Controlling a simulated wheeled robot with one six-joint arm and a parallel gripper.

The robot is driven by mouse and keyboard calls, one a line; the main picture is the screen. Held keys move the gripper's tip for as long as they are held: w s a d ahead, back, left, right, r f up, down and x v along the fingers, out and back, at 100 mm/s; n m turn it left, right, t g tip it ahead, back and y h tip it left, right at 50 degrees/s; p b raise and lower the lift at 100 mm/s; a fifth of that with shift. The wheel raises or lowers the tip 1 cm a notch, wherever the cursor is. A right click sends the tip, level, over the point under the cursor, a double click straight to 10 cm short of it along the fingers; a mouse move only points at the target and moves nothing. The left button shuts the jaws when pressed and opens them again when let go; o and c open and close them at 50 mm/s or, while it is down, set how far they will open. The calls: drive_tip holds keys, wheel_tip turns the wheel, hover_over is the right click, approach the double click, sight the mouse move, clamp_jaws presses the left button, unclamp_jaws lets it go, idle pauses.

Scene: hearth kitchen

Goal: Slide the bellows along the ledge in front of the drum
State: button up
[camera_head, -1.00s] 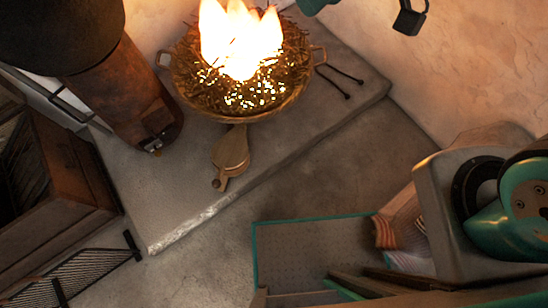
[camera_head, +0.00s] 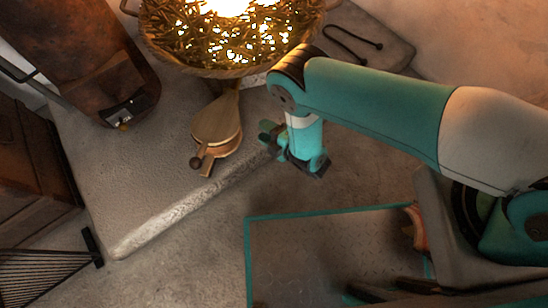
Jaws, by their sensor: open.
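The wooden bellows (camera_head: 217,125) lies on the grey stone ledge (camera_head: 120,190), its wide end and dark round tip toward the ledge's front edge, its other end reaching under the basket of fire. The rusty brown drum (camera_head: 75,50) stands on the ledge to the left of the bellows. My gripper (camera_head: 292,160) is to the right of the bellows, near the ledge's front edge, apart from it and pointing down. It holds nothing that I can see; its fingers are small and partly hidden by the wrist.
A wicker basket (camera_head: 160,52) with burning straw stands behind the bellows. Black tongs (camera_head: 352,42) lie on the ledge at right. A black grate (camera_head: 45,265) stands at lower left. The ledge in front of the drum is bare.

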sight(229, 127)
drive_tip(key=s+d+f+n+y+b, duration=0.1)
drive_tip(key=s+d+f+n, duration=0.1)
drive_tip(key=s+f, duration=0.2)
drive_tip(key=shift+s+f+y, duration=0.35)
drive_tip(key=shift+s+y, duration=0.05)
drive_tip(key=shift+s, duration=0.1)
drive_tip(key=w+a+b, duration=0.1)
drive_tip(key=b, duration=0.5)
drive_tip(key=a+f+b, duration=0.1)
drive_tip(key=b, duration=0.4)
drive_tip(key=shift+w+a+b, duration=0.15)
drive_tip(key=shift+w+b, duration=0.25)
drive_tip(key=shift+b, duration=0.65)
drive_tip(key=shift+g, duration=0.3)
drive_tip(key=b+x, duration=0.2)
drive_tip(key=x, duration=0.2)
drive_tip(key=b+x, duration=0.3)
drive_tip(key=x, duration=0.1)
drive_tip(key=b+x, duration=0.2)
drive_tip(key=x, duration=0.2)
drive_tip(key=shift+w+a+r, duration=0.15)
drive_tip(key=shift+a+r, duration=0.05)
drive_tip(key=shift+r, duration=0.05)
drive_tip(key=shift+x, duration=1)
